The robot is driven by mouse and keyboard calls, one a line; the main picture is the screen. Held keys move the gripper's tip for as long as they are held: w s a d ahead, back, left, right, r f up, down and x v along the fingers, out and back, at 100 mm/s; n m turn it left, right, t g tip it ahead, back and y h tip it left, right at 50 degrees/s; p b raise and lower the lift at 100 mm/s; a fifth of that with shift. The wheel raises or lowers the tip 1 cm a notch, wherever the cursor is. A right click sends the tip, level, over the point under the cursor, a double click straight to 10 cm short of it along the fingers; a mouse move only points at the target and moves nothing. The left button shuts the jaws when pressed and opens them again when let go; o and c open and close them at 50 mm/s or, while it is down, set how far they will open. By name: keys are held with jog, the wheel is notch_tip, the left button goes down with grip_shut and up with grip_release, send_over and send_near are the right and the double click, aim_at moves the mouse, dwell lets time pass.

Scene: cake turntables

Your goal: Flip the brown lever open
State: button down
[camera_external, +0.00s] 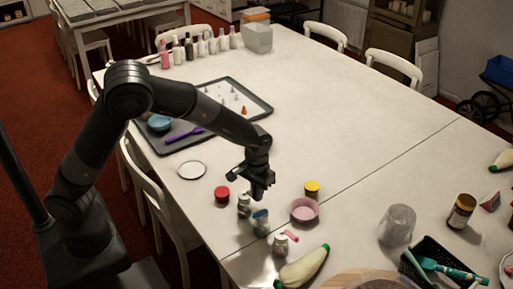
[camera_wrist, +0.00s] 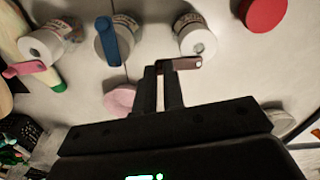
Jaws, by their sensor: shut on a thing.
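The brown lever (camera_wrist: 187,63) is a short bar at the rim of a white-capped jar (camera_wrist: 196,40) in the wrist view. Its left end is at the fingertips of my gripper (camera_wrist: 164,72), which is shut on it. The jar also shows in the external view (camera_external: 243,202), just under my gripper (camera_external: 257,190); the lever is too small to make out there. Beside it stand a similar jar with a blue lever (camera_wrist: 113,40) and one with a pink lever (camera_wrist: 25,68). The fingers partly hide the brown lever's end.
A red-lidded pot (camera_external: 222,194), a yellow-lidded pot (camera_external: 312,187) and a pink bowl (camera_external: 304,210) stand close around the jars. A piping bag (camera_external: 302,268) lies in front. The table (camera_external: 340,120) is clear towards the back right.

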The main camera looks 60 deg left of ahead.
jog(key=shift+w+n, duration=0.15)
jog(key=shift+n, duration=0.35)
jog(key=c, duration=1.5)
grip_release()
jog(key=shift+r, duration=0.1)
notch_tip(320, 180, up, 11)
jog(key=shift+a+f, duration=0.1)
jog(key=shift+f, duration=0.1)
